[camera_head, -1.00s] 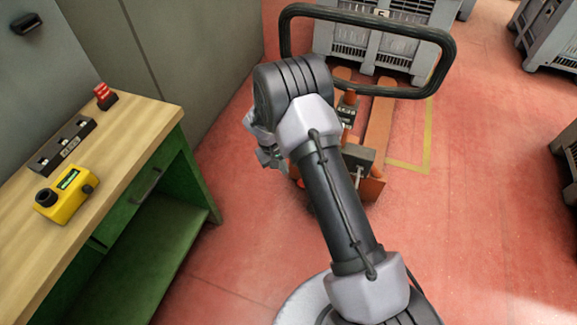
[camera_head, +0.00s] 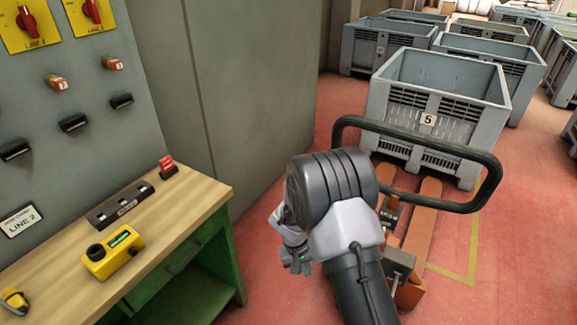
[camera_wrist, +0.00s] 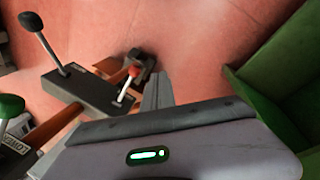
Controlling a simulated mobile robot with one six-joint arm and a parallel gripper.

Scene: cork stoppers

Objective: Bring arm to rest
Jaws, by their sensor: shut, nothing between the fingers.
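My gripper (camera_head: 298,262) hangs beyond the right end of the workbench, to the left of my arm's dark rounded joint, over the red floor. Its fingers are small and partly hidden in the head view. In the wrist view my gripper's fingers (camera_wrist: 157,92) show as a grey narrow shape, shut and empty. My arm is folded, with its forearm at the bottom of the head view. It stands in front of an orange pallet truck (camera_head: 421,225) and hides part of it.
A wooden-topped green workbench (camera_head: 190,205) stands at left with a yellow device (camera_head: 113,254) and a red-topped switch (camera_head: 167,168). The truck's black handle loop (camera_head: 490,190) rises right of my arm. Grey bin 5 (camera_head: 440,100) stands behind.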

